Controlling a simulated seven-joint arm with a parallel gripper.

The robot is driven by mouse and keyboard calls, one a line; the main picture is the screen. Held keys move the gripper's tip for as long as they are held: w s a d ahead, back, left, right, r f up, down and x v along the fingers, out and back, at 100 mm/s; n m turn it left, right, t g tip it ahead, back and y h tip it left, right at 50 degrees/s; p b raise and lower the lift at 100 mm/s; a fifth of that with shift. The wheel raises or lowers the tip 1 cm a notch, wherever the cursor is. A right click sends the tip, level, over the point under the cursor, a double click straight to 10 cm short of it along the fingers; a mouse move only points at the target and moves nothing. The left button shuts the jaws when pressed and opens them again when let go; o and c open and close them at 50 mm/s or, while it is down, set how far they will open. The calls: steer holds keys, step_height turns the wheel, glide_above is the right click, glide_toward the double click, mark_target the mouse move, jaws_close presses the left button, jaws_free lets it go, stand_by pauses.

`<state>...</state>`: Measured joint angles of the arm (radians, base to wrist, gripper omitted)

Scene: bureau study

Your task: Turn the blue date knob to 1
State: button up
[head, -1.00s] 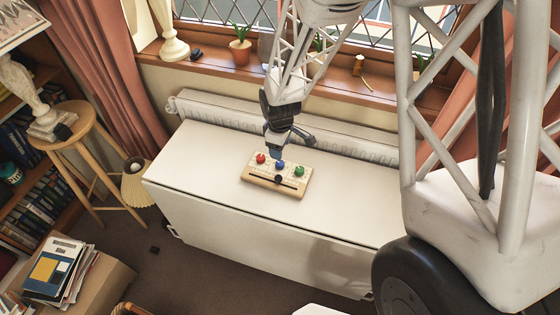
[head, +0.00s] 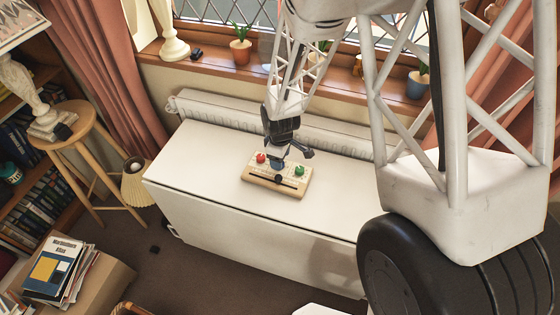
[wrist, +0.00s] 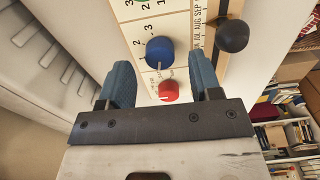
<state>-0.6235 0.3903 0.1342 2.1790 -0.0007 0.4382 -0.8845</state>
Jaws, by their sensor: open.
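A pale wooden date board (head: 262,178) lies on the white table. In the wrist view the blue knob (wrist: 160,52) stands on the board (wrist: 186,30), with printed numbers 1, 2 and 3 around its side. Its exact setting is hard to read. My gripper (wrist: 162,76) is open, its two blue fingertips on either side of the space by the blue knob, with no clear contact.
The red knob (head: 261,158) and green knob (head: 299,171) flank the middle; the red one also shows between the fingers in the wrist view (wrist: 170,90). A black slider knob (head: 278,181) sits at the board's front. The white table (head: 210,160) is otherwise clear. A radiator (head: 225,110) stands behind.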

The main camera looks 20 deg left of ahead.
steer(key=shift+f, duration=1.05)
steer(key=c, duration=0.9)
steer(key=shift+c, duration=0.2)
steer(key=m, duration=0.5)
steer(key=shift+m, duration=2.4)
